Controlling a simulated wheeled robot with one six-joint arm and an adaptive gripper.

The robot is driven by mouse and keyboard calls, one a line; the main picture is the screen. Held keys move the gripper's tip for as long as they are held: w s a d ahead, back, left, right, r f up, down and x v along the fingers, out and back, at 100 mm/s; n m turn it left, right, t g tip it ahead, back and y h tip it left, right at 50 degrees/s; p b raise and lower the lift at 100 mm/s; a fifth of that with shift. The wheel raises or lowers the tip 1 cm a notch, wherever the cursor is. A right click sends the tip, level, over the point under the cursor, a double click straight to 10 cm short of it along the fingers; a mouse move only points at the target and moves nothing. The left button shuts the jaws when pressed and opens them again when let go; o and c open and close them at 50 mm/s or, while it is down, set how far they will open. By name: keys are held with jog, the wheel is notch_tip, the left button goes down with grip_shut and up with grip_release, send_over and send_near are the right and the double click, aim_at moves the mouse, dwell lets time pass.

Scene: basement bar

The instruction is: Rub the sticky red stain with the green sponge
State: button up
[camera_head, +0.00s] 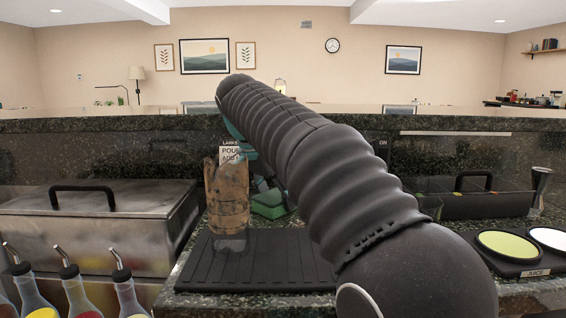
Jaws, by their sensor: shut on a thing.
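The green sponge (269,206) shows as a dark green block low behind my arm, at the back edge of the black ribbed mat. My gripper (263,186) is mostly hidden behind my arm; only small dark parts show just above the sponge. It is shut on the sponge, which sits at or very near the counter; I cannot tell whether it touches. No red stain is visible; my arm hides part of the counter there.
A tall brown vessel (227,193) stands close left of the sponge, before a printed card (230,152). The black ribbed mat (285,268) is bare in front. A steel lidded bin (95,225), bottles (75,290), a dark caddy (485,205) and a rimming tray (515,268) flank it.

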jog(key=shift+a, duration=1.25)
jog(key=shift+a+f+b, duration=0.2)
jog(key=shift+f+b, duration=0.1)
jog(key=shift+b, duration=0.1)
jog(key=shift+d+r, duration=0.25)
jog(key=shift+d, duration=1.95)
notch_tip(320, 180, up, 3)
jog(key=shift+r+p, duration=0.2)
jog(key=shift+p, duration=1)
jog(key=shift+r, duration=2.35)
